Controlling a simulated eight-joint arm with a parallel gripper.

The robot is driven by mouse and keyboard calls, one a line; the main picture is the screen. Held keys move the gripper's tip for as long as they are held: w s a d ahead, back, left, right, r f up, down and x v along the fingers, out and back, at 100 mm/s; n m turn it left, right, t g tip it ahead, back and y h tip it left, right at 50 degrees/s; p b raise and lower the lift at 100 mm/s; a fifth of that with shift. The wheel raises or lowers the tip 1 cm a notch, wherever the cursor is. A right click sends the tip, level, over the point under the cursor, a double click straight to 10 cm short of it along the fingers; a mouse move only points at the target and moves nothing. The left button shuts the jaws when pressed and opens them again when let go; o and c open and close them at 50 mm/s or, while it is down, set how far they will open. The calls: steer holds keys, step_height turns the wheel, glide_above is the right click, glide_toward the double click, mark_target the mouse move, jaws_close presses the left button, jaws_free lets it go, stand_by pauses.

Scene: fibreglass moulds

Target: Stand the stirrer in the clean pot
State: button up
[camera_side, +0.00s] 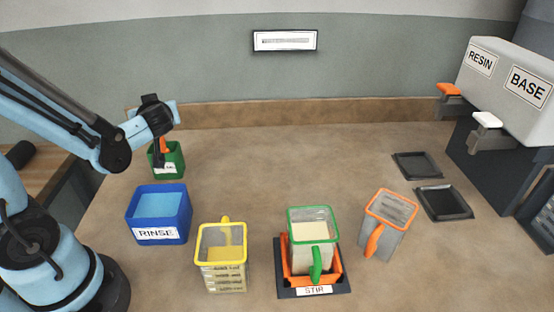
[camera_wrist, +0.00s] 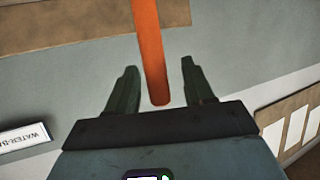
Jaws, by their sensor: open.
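The stirrer is an orange rod (camera_wrist: 150,45) in the wrist view, its near end between my two fingers. In the side view its orange part (camera_side: 165,146) shows just above the small green pot (camera_side: 175,158) at the back left, and it appears to stand in that pot. The pot's white label is too small and partly covered to read surely. My gripper (camera_side: 159,158) points down at the pot and partly hides it. My gripper (camera_wrist: 158,68) is open, with a finger on each side of the rod and gaps showing.
A blue RINSE tub (camera_side: 184,217) stands in front of the green pot. A yellow-rimmed jug (camera_side: 222,272), a green-rimmed jug (camera_side: 313,252) in the STIR stand (camera_side: 341,284) and an orange-rimmed jug (camera_side: 388,238) stand along the front. The back middle bench is clear.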

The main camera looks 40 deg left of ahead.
steer(key=v, duration=1.2)
stand_by(0.4)
steer(key=w+d+f+m+t+h, duration=0.1)
steer(key=d+f+m+h, duration=0.3)
steer(key=d+m+h, duration=0.6)
steer(key=shift+w+f+m+t+h, duration=0.2)
steer(key=shift+w+m+t+h, duration=0.35)
steer(key=shift+m+h, duration=1)
steer(key=shift+w+d+m+y, duration=0.1)
steer(key=shift+m+y, duration=0.15)
